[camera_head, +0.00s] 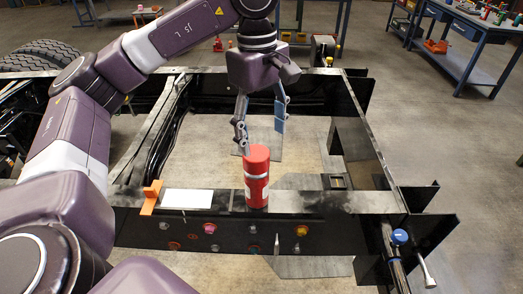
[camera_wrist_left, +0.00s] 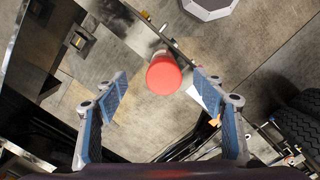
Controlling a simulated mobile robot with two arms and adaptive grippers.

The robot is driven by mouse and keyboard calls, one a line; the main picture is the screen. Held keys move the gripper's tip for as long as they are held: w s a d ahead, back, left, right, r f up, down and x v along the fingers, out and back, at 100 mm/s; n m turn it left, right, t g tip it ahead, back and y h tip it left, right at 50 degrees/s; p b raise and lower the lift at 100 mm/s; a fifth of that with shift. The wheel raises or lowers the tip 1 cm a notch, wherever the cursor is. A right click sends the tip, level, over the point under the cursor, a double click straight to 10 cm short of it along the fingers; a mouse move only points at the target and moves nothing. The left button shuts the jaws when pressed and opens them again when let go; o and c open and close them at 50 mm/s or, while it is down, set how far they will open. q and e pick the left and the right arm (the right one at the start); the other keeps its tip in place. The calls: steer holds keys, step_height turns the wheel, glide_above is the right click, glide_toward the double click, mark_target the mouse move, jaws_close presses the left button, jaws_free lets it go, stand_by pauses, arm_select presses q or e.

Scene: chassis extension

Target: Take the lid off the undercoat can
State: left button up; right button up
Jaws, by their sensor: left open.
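The undercoat can (camera_head: 258,194) is a red cylinder standing upright on the near chassis rail. Its red lid (camera_head: 257,158) is on top, with a pale band just below it. In the left wrist view the round lid (camera_wrist_left: 164,76) shows from above, between and beyond the fingers. My left gripper (camera_head: 262,139) is open and empty, pointing down just above the can. One finger hangs by the lid's left edge, the other behind and to the right; I cannot tell whether either touches. My right gripper is not in view.
An orange bracket (camera_head: 150,197) and a white card (camera_head: 187,199) are on the rail left of the can. A blue-capped part (camera_head: 399,237) is at the right corner. The rail right of the can is mostly clear. A workbench (camera_head: 470,38) stands far back right.

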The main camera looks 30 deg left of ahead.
mark_target(256, 152)
arm_select(q)
steer(key=shift+a+r+y, duration=0.3)
steer(key=shift+a, duration=0.6)
steer(key=shift+a+f, duration=0.15)
steer(key=shift+f, duration=0.05)
steer(key=shift+s+f+p, duration=0.15)
steer(key=shift+f+p, duration=0.2)
steer(key=shift+f, duration=0.55)
steer(key=f+p, duration=0.1)
steer(key=f, duration=0.1)
steer(key=f+p, duration=0.1)
steer(key=f, duration=0.1)
steer(key=shift+d+f, duration=0.2)
steer(key=shift+f, duration=0.5)
steer(key=c, duration=0.9)
